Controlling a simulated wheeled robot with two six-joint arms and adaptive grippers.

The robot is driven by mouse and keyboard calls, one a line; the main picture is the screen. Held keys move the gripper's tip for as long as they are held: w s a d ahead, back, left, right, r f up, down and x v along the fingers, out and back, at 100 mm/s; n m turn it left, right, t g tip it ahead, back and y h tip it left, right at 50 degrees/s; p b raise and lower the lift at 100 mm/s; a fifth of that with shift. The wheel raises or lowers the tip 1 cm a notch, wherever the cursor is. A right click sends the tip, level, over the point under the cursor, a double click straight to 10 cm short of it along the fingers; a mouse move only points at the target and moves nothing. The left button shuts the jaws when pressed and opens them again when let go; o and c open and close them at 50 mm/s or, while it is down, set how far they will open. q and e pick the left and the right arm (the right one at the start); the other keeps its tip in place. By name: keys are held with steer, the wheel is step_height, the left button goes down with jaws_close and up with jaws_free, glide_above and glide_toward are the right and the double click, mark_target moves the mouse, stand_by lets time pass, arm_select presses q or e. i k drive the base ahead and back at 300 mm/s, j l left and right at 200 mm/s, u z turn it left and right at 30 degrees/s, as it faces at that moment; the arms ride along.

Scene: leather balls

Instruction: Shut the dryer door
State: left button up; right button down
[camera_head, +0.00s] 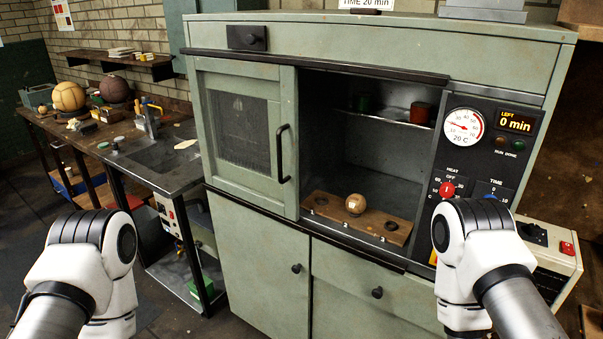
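The green dryer cabinet (360,46) fills the middle of the head view. Its sliding door (291,110), with a mesh window and a black upright handle (283,154), covers the left part of the opening. The right part of the opening is uncovered. Inside, a tan ball (356,204) sits on a wooden board (325,201) with dark round holes. White joints of my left arm (85,265) and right arm (478,250) show at the lower left and lower right. Neither gripper's fingers are in the picture.
A control panel (478,170) with a dial, a red knob, a blue knob and a "0 min" display is right of the opening. A workbench (150,160) with balls and tools stands at left. A beige box (545,255) stands at lower right.

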mark_target(288, 74)
steer(key=i+j+z, duration=0.3)
steer(key=j+z, duration=0.3)
steer(key=j, duration=0.2)
steer(key=i+j+z, duration=0.15)
steer(key=j+z, duration=0.15)
steer(key=j, duration=0.15)
steer(key=j+z, duration=0.3)
steer(key=j, duration=0.15)
